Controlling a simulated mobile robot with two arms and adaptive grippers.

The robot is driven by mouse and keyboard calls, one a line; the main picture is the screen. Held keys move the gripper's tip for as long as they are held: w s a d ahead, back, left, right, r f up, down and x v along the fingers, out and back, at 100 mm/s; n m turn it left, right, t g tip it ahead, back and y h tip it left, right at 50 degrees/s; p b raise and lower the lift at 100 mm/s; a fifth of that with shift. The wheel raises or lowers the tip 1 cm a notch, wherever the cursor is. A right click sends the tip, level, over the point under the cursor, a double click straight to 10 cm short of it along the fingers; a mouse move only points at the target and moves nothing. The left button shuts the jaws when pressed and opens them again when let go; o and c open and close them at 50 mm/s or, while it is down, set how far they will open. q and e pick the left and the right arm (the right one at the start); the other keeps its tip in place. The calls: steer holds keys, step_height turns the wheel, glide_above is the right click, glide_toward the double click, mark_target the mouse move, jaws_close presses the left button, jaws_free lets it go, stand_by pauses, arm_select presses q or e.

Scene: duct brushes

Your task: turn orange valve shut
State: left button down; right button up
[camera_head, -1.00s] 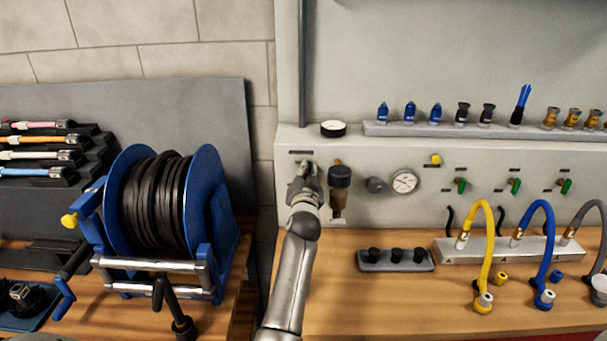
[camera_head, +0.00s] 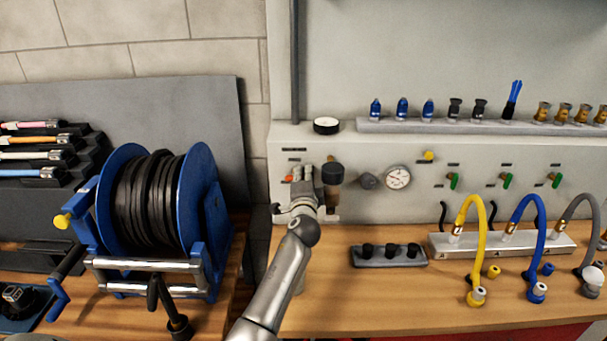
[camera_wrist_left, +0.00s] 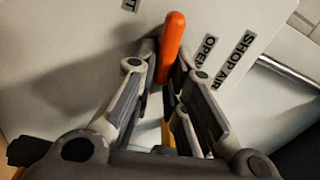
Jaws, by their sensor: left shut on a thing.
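The orange valve handle (camera_wrist_left: 171,45) is a slim rounded lever on the pale panel. In the left wrist view it stands between the two fingers of my left gripper (camera_wrist_left: 166,70), its rounded tip sticking out past them. In the head view a small orange piece of the handle (camera_head: 289,178) shows just left of my left gripper (camera_head: 304,182), which is at the panel, shut on the handle. The fingers and wrist hide most of the valve. The labels "OPEN" and "SHOP AIR" are readable beside it in the wrist view. My right gripper is not in view.
A dark-topped regulator (camera_head: 332,174) sits close right of the gripper, with a gauge (camera_head: 398,177) beyond. A blue hose reel (camera_head: 198,205) stands left. Yellow (camera_head: 481,240) and blue hoses (camera_head: 548,240) are at the right. Some bench surface (camera_head: 340,300) is clear in front.

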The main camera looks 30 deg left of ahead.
arm_select(q)
steer(key=shift+f+m, duration=0.15)
steer(key=shift+m, duration=0.65)
steer(key=shift+a, duration=0.1)
steer(key=c, duration=1.5)
jaws_free()
steer(key=shift+f, duration=0.1)
steer(key=v, duration=1.2)
steer(key=shift+w, duration=0.1)
